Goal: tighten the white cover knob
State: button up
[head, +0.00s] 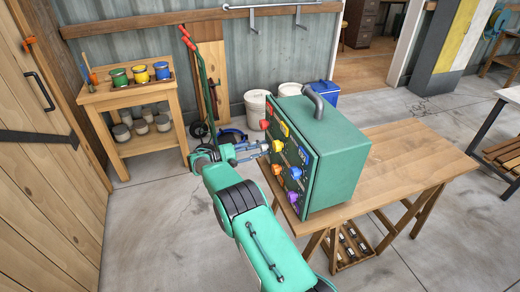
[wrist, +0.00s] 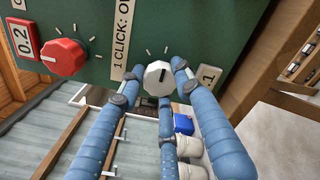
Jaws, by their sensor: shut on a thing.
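The white knob (wrist: 158,77) sits on the front of the green panel (wrist: 180,22) in the wrist view, and a dark mark runs across its face. My gripper (wrist: 154,82) has three blue fingers around the knob and is shut on it. In the head view my gripper (head: 262,148) reaches the left face of the green box (head: 335,160) on the wooden bench, and the knob is hard to make out there. A white label reading "1 CLICK" (wrist: 122,38) is cut off at the top.
A red knob (wrist: 63,57) is left of the white one. Several other coloured knobs, such as a blue one (head: 296,172), cover the panel. The wooden bench (head: 400,150) has clear room right of the box. A shelf with paint cans (head: 140,97) stands at the left.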

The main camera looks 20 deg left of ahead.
dwell(0.4)
jog(key=o, duration=1.2)
jog(key=shift+v, duration=6.05)
jog(key=shift+d+r, duration=0.1)
